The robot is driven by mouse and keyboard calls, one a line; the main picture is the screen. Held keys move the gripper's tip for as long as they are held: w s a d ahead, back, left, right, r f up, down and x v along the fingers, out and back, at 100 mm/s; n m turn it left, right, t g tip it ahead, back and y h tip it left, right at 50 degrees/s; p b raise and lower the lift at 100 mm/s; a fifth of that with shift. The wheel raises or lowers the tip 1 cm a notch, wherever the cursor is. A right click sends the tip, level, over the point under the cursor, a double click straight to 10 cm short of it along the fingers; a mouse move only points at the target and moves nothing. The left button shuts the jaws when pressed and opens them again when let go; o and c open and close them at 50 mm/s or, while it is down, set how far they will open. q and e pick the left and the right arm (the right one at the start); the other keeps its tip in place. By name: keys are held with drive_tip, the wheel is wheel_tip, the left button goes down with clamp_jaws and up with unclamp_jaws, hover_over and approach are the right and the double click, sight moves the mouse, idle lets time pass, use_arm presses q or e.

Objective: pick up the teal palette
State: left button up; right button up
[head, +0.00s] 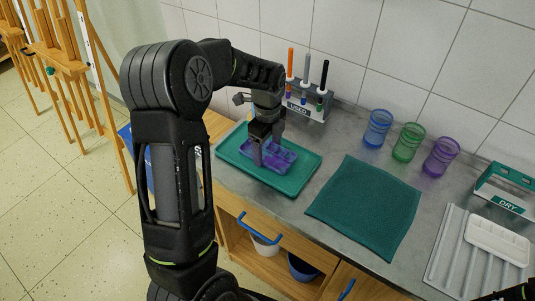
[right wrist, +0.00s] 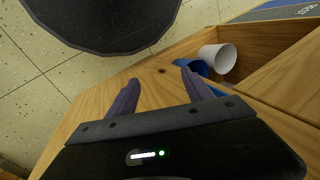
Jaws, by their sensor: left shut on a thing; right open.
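In the head view my left gripper (head: 266,149) points down over the teal tray (head: 298,182) on the counter. It is shut on a purple-blue palette (head: 283,158) with wells, which sits low over or on the tray; I cannot tell whether it touches. The fingers and arm hide its left part. I see no palette that is clearly teal. My right gripper (right wrist: 160,77) is open and empty in the right wrist view, in front of the wooden cabinet.
A teal cloth (head: 365,207) lies right of the tray. Behind stand a marker holder labelled USED (head: 306,110) and blue (head: 377,128), green (head: 407,142) and purple (head: 441,157) cups. A white palette (head: 497,242) lies on a ribbed rack (head: 461,250) near a DRY box (head: 507,190).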

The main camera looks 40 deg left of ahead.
sight(268, 154)
use_arm(q)
drive_tip(key=c, duration=0.4)
drive_tip(key=shift+o, duration=0.2)
wheel_tip(268, 154, up, 10)
drive_tip(key=shift+b, duration=0.45)
idle(0.3)
